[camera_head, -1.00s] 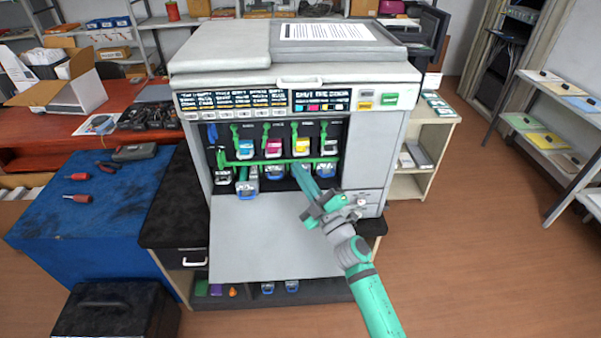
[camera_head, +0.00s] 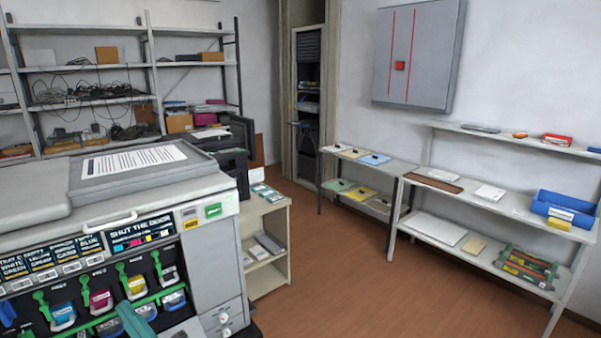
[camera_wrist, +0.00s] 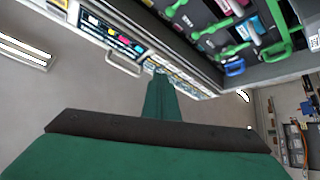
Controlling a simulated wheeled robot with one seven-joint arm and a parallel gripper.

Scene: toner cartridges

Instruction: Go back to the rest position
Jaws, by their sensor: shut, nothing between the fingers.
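The big grey printer (camera_head: 215,255) stands at the lower left of the head view, its front bay open. In the bay are a cyan cartridge (camera_head: 63,315), a magenta cartridge (camera_head: 101,299), a yellow cartridge (camera_head: 136,286) and a dark one (camera_head: 169,273), with green levers above them. My gripper (camera_wrist: 160,95) is shut and empty in the wrist view, its teal fingers together in front of the printer. Only a teal tip (camera_head: 134,318) of it shows at the bottom of the head view. The bay's cartridges and the label strip also show, tilted, in the wrist view.
A low cabinet (camera_head: 283,260) stands against the printer's right side. White shelves on the right hold trays, a blue bin (camera_head: 562,207) and a green-and-orange rack (camera_head: 525,268). Brown floor (camera_head: 345,285) between them is clear. A grey wall box (camera_head: 420,52) hangs behind.

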